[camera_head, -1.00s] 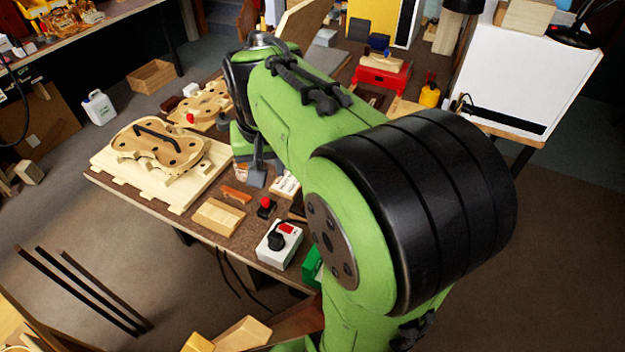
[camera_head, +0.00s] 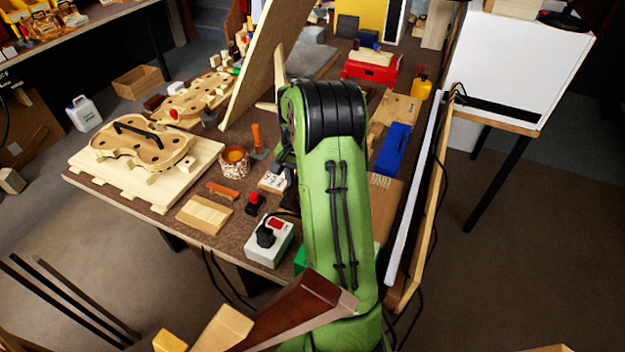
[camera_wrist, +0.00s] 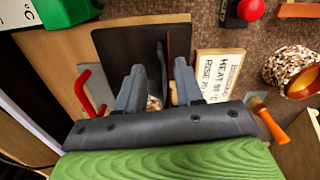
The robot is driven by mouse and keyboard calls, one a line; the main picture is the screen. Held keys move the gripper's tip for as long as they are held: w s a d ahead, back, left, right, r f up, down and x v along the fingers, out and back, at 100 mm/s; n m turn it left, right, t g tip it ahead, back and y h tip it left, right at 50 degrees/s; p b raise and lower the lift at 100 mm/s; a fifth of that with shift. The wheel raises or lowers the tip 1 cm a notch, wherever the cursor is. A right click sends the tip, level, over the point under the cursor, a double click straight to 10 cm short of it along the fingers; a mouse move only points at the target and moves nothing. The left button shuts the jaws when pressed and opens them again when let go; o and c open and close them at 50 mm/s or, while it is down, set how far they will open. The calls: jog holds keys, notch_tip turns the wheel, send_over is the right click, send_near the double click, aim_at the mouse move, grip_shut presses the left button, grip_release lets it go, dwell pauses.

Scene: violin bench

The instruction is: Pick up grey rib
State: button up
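In the wrist view my gripper (camera_wrist: 160,70) is open, its two grey fingers apart and pointing down at the bench. A thin dark grey strip (camera_wrist: 163,62) stands on edge between the fingertips, beside a flat dark panel (camera_wrist: 118,45). It may be the grey rib; I cannot tell for sure, and its lower part is hidden. No finger is seen closed on it. In the head view my arm covers this spot, and my gripper is mostly hidden behind it.
A white label card (camera_wrist: 216,75), a patterned pot (camera_wrist: 305,88) and an orange-handled tool (camera_wrist: 270,122) lie right of my gripper. A red handle (camera_wrist: 84,95) is left.

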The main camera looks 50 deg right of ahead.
notch_tip(320, 180, down, 6)
jog(key=shift+w+r+b, duration=0.1)
jog(key=shift+r+b, duration=0.15)
jog(key=shift+b, duration=0.8)
jog(key=shift+r, duration=0.15)
jog(key=shift+c, duration=0.6)
grip_shut()
